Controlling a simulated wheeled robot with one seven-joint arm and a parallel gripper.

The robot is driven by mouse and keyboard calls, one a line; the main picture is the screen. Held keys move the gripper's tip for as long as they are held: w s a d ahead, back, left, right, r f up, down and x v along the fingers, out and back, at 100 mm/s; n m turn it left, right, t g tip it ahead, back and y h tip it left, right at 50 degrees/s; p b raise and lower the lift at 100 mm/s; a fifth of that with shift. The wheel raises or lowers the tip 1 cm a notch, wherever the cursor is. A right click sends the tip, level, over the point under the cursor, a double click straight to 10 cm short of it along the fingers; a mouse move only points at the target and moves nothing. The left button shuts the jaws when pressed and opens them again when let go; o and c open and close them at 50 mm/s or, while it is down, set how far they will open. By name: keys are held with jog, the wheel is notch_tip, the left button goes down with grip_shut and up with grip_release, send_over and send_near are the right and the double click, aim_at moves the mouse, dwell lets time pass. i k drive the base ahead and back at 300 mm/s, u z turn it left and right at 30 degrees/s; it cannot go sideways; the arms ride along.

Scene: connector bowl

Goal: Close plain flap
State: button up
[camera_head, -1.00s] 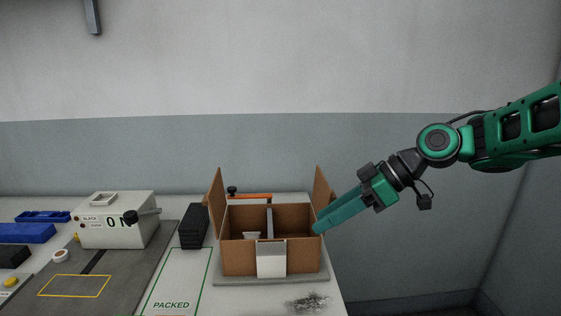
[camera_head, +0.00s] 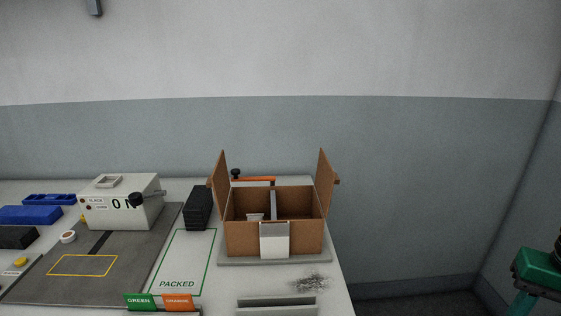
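An open brown cardboard box (camera_head: 240,238) stands on a grey base plate near the table's right edge. Its left flap (camera_head: 218,172) and right flap (camera_head: 325,178) both stand up. I cannot tell for certain which is the plain flap. A grey divider splits the inside, and a small pale item (camera_head: 256,217) lies in the left part. A white panel (camera_head: 275,244) covers the middle of the front wall. My gripper (camera_head: 523,303) is at the lower right corner, well apart from the box. Its fingertips are cut off by the frame.
An orange bar (camera_head: 254,179) with a black knob is behind the box. A black stack (camera_head: 198,208) and a switch box (camera_head: 122,204) stand to the left. The PACKED area (camera_head: 185,260) is bare. Green and orange labels and a grey holder (camera_head: 276,307) line the front.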

aim_at(219, 180)
jog(key=z, duration=1.55)
jog(key=k, duration=1.55)
jog(key=u, duration=1.6)
jog(key=i, duration=0.9)
jog(key=u, duration=0.1)
